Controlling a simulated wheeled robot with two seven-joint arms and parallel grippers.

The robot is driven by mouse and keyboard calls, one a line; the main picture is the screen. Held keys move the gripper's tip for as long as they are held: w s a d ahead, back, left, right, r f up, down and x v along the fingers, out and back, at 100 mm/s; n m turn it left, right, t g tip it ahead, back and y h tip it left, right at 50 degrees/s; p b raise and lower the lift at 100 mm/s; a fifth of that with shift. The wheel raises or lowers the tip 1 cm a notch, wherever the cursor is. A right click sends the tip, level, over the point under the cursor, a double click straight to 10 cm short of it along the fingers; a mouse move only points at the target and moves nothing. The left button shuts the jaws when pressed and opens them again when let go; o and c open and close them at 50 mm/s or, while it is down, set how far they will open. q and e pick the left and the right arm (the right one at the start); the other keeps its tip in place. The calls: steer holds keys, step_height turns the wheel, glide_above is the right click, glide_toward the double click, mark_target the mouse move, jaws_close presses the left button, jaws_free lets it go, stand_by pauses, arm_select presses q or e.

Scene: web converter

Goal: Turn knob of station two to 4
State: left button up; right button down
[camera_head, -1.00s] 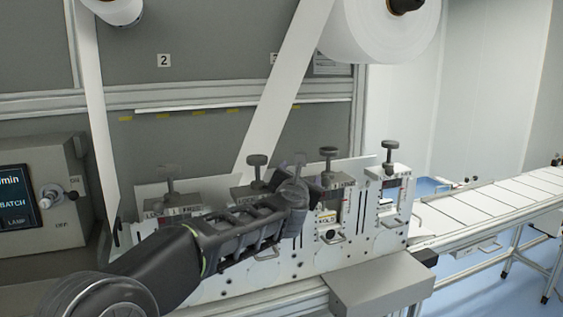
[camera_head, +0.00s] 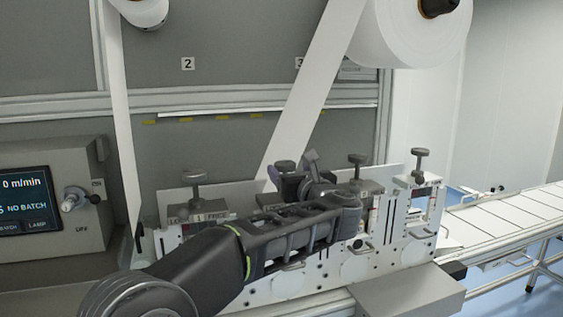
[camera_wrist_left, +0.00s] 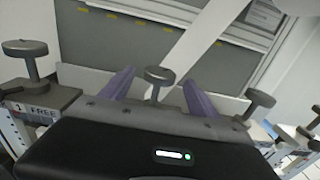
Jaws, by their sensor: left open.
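The row of stations (camera_head: 330,262) carries T-shaped knobs on top. Station two's knob (camera_head: 281,167) is the second from the left, partly hidden behind my left gripper. My left gripper (camera_head: 298,174) is open beside that knob, its arm reaching across the station fronts. In the left wrist view, the purple fingers (camera_wrist_left: 157,90) stand apart with station two's knob (camera_wrist_left: 158,74) showing upright between them, seemingly not gripped. Its lower stem and the station two label are hidden. Station one's knob (camera_head: 194,178) is at left, near a "1 FREE" label. My right gripper is not seen.
Station three's knob (camera_head: 357,159) and the fourth knob (camera_head: 420,153) stand to the right. A white web (camera_head: 305,100) slants down behind station two. A control box with a screen (camera_head: 25,200) is at left. A conveyor (camera_head: 510,213) runs off right.

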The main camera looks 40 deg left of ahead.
mark_target(282, 162)
arm_select(q)
steer(key=p+x, duration=0.3)
steer(key=x, duration=0.4)
steer(key=shift+r, duration=0.1)
steer(key=shift+w+a, duration=0.25)
steer(key=shift+a, duration=0.05)
steer(key=shift+c, duration=0.2)
